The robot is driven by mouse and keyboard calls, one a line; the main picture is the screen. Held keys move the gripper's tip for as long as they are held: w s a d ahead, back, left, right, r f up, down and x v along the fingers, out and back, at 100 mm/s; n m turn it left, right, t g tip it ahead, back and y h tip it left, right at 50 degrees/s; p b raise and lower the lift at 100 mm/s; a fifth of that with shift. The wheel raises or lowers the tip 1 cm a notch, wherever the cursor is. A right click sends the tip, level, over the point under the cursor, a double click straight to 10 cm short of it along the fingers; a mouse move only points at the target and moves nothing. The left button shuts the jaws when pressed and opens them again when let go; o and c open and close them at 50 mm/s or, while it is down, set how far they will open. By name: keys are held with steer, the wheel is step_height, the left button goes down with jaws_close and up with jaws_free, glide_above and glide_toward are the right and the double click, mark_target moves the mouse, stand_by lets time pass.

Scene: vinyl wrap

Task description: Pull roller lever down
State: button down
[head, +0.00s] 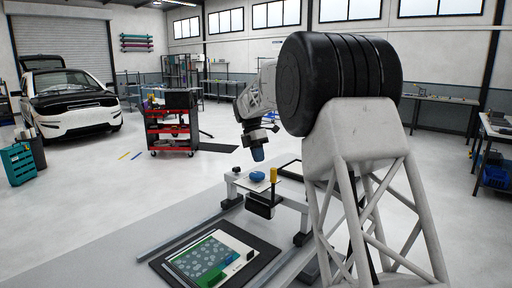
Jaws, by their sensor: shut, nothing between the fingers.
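My gripper (257,154), with blue fingertips, is shut and empty. It points down above the far left part of a small raised stand (287,192) with a light top. A blue rounded object (257,176) lies on the stand just below the fingertips, with a small gap between. A short yellow upright cylinder (273,174) stands to the right of the blue object, above a black block (261,206) at the stand's front. I cannot tell for sure which part is the roller lever. My own arm and its support hide the stand's right side.
A dark board with a green and grey patterned sheet (208,258) lies in front of the stand, beside a long grey rail (188,229). A red tool cart (172,130), a teal crate (18,163) and a car (70,100) are farther off. The floor between is mostly clear.

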mark_target(273, 187)
steer(key=shift+s+d+f, duration=0.4)
steer(key=shift+s+d, duration=0.05)
steer(key=shift+s, duration=0.25)
steer(key=shift+s+d+f, duration=0.45)
steer(key=shift+s, duration=0.25)
steer(key=shift+s+d+f, duration=0.4)
steer(key=shift+s+d, duration=0.05)
steer(key=shift+s, duration=0.25)
steer(key=shift+s+d, duration=0.15)
steer(key=shift+d, duration=0.05)
